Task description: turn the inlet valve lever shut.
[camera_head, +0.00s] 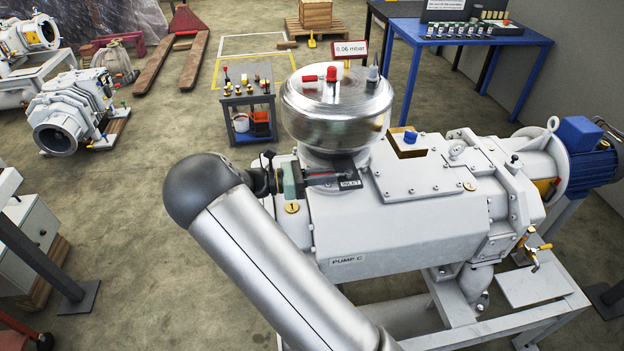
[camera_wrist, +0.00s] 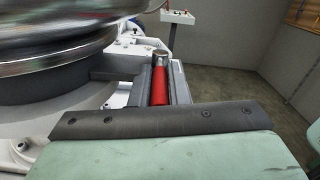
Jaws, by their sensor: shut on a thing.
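The inlet valve lever (camera_wrist: 159,86) has a red grip and sits below the shiny steel vessel (camera_head: 337,108) on the pump marked PUMP C (camera_head: 400,226). My gripper (camera_head: 334,174) reaches in from the left, beside the black INLET plate (camera_head: 349,184). In the wrist view my gripper (camera_wrist: 160,68) has its grey fingers on both sides of the red grip, shut on it. The grip lies lengthwise between the fingers. In the head view, my fingers hide most of the lever. Its joint to the valve is not clear.
The vessel overhangs close beside my gripper. A red handle (camera_head: 319,78) and red knob (camera_head: 331,74) sit on its lid, with a 0.06 mbar display (camera_head: 350,49) behind. A tool cart (camera_head: 249,105) and blue table (camera_head: 468,37) stand farther back.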

